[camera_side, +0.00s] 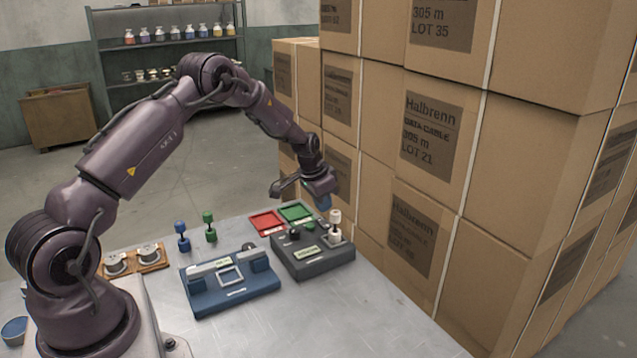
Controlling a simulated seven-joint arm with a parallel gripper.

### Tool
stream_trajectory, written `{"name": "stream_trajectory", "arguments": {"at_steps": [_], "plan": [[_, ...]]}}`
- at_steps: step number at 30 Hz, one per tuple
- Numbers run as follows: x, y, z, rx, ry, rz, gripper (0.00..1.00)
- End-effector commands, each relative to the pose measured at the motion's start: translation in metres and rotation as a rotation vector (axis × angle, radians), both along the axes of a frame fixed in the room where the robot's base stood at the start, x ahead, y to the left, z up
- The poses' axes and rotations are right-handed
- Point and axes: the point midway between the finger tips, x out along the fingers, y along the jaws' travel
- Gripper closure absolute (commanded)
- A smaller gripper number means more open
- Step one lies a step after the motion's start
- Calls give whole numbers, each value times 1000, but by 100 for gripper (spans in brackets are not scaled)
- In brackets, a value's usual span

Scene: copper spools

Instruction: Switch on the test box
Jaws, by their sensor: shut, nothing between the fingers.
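The dark grey box (318,268), which looks like the test box, stands on the metal table towards the right. Its top has a small lit panel (307,253), a dark knob (295,234) and a white-and-tan spool-like piece (335,226) standing upright at its right end. The switch and its position are too small to tell. My gripper (323,204) is shut and empty, above the back of the box, close to the upright piece. I cannot tell whether it touches anything.
A blue device (235,296) stands left of the grey box. Blue (182,238) and green (209,228) spools stand behind it. Red (265,222) and green (297,211) trays lie behind the box. Stacked cartons (430,150) rise close on the right. The front table is clear.

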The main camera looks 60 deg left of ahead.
Motion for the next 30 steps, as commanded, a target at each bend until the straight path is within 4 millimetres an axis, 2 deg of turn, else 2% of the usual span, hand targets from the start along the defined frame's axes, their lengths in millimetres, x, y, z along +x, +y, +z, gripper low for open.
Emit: {"name": "stream_trajectory", "arguments": {"at_steps": [1, 6, 12, 18, 30], "plan": [[0, -2, 14, 2, -3, -1, 100], [-13, -11, 51, 2, -2, -1, 100], [-24, -19, 84, 1, -1, 0, 100], [-28, -22, 98, -1, 1, 0, 100], [-29, -23, 99, -4, 2, 11, 100]]}}
